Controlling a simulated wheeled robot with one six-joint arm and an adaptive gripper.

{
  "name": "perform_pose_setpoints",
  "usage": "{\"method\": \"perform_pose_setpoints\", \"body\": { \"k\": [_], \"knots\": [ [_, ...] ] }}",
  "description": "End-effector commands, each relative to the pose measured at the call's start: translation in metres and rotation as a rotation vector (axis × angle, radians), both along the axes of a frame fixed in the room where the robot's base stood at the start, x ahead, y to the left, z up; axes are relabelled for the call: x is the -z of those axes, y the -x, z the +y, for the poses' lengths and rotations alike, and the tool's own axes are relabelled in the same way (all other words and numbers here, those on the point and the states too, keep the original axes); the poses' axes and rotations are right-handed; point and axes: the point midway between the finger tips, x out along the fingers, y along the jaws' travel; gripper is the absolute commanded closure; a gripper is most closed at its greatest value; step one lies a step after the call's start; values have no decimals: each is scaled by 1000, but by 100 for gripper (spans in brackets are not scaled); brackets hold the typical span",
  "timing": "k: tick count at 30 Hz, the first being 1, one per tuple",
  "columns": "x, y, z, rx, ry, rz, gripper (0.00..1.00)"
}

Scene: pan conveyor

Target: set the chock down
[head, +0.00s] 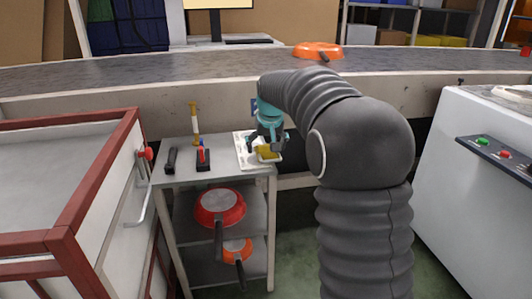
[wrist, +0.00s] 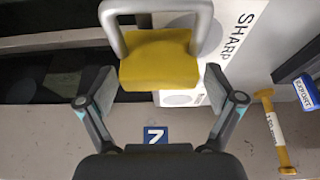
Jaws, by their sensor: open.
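The chock is a yellow block (wrist: 160,62) with a thick grey handle; it also shows in the head view (head: 267,153), at the right end of the small grey cart's top (head: 224,178). It sits at or over a white panel (head: 242,143); the wrist view does not show clearly whether its underside touches. My gripper (wrist: 162,97) is open, with one finger to each side of the chock's near edge and visible gaps between. In the head view my gripper (head: 271,137) is right above and behind the chock, partly covering it.
The conveyor (head: 180,72), carrying an orange pan (head: 318,50), runs behind. A red-framed bin (head: 60,235) is left, a white machine (head: 470,200) right.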

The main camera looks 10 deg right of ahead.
Motion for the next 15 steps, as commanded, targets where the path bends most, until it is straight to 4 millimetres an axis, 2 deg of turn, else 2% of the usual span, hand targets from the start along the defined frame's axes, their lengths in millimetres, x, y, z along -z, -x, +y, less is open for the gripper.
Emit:
{"method": "perform_pose_setpoints", "body": {
  "k": [5,6,15],
  "knots": [
    [0,0,0,0,0,-1,8],
    [0,0,0,0,0,-1,13],
    [0,0,0,0,0,-1,86]
  ]
}}
